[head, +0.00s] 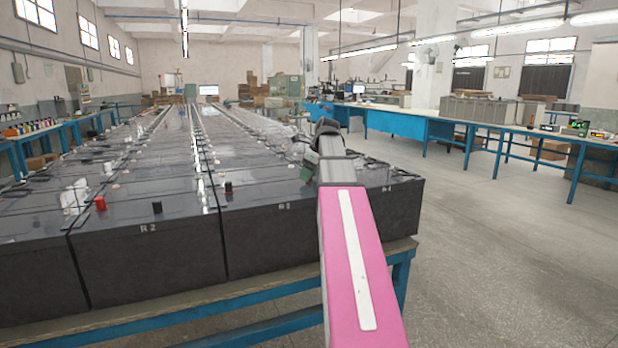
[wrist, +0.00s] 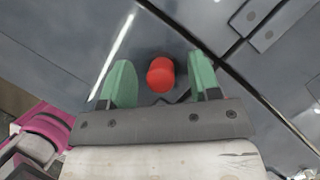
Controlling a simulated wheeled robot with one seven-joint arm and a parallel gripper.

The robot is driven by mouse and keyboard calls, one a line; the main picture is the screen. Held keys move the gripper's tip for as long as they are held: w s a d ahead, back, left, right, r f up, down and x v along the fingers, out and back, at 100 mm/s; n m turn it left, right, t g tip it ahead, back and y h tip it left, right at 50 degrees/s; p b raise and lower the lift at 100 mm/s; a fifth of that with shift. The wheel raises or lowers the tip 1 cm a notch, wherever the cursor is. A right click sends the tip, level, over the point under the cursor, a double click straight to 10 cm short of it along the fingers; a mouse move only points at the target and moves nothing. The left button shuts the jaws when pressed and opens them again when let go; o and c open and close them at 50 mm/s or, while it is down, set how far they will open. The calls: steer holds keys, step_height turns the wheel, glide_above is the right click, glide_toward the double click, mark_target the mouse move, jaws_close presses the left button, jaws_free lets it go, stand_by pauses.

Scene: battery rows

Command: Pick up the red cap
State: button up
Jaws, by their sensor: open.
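A red cap (wrist: 160,75) shows in the wrist view on the dark battery top, between the two green finger pads of my gripper (wrist: 162,82). The pads are apart and a gap shows on each side of the cap. The gripper is open and empty. In the head view my gripper (head: 309,168) is at the far end of my pink arm, over the right-hand batteries; the arm hides much of it. A red cap (head: 100,203) stands on a battery at the left in the head view, well apart from my gripper. I cannot see a cap at the gripper there.
Rows of dark batteries (head: 150,270) fill a blue-framed bench (head: 270,330). Black caps (head: 157,208) and white pieces (head: 75,195) stand on their tops. A seam between batteries runs beside the cap in the wrist view. The floor (head: 500,250) at right is clear.

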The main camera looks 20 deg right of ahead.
steer(key=c, duration=0.9)
steer(key=shift+c, duration=0.2)
steer(key=shift+r, duration=0.15)
steer(key=shift+r, duration=0.5)
step_height(320, 180, up, 2)
steer(key=shift+w+r, duration=0.1)
steer(key=shift+r, duration=0.15)
steer(key=s+a+r, duration=0.2)
steer(key=a+r, duration=0.5)
steer(key=a, duration=0.4)
steer(key=shift+s+a, duration=0.15)
steer(key=shift+s, duration=0.2)
steer(key=shift+r, duration=0.1)
steer(key=o, duration=0.3)
steer(key=c, duration=0.3)
